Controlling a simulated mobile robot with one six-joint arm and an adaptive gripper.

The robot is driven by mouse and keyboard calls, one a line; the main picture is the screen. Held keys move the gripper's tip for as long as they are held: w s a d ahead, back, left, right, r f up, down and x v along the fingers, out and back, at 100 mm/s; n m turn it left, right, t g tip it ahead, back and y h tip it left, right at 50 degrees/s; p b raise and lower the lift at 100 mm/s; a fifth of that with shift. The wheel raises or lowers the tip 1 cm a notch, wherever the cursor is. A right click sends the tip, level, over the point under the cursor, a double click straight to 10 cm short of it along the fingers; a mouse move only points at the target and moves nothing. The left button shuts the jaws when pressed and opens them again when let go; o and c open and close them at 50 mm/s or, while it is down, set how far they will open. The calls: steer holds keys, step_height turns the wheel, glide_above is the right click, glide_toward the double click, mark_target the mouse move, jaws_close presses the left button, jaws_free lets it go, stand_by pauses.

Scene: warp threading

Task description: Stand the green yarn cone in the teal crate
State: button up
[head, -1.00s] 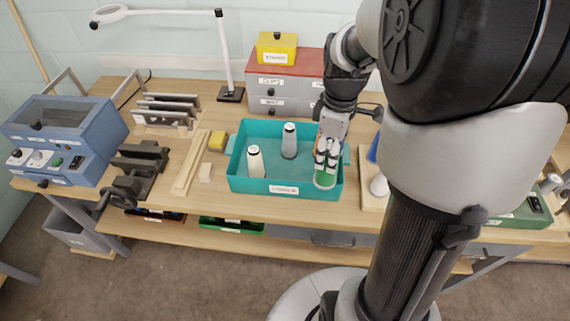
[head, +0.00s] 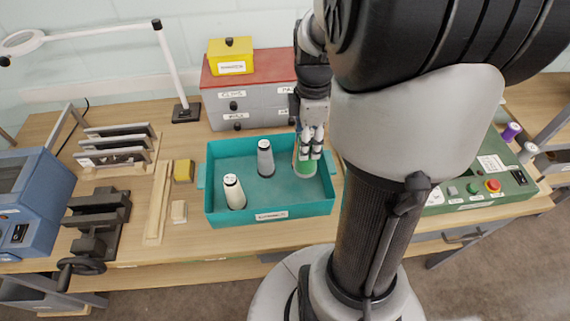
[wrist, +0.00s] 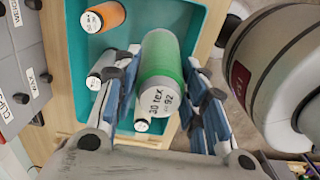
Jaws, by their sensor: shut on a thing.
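The teal crate (head: 270,215) stands on the workbench in the head view, and its teal inside (wrist: 72,50) fills much of the wrist view. The green yarn cone (head: 303,168) is upright in the right part of the crate. My gripper (head: 309,145) points down and is shut on it from above. In the wrist view the green cone (wrist: 160,65) lies between the fingers of my gripper (wrist: 165,70), with its labelled top facing the camera. Its base is hidden there, and I cannot tell whether it touches the crate floor.
A white cone (head: 234,192) and a grey cone (head: 265,158) stand in the crate left of the green one. An orange cone (wrist: 104,14) shows in the wrist view. Grey drawers (head: 240,100) stand behind the crate; a yellow block (head: 183,171) lies to its left.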

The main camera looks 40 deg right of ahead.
step_height(320, 180, down, 15)
steer(key=b, duration=0.4)
steer(key=shift+w+f+b, duration=0.1)
steer(key=shift+f+b, duration=0.05)
steer(key=shift+b, duration=0.15)
steer(key=o, duration=0.9)
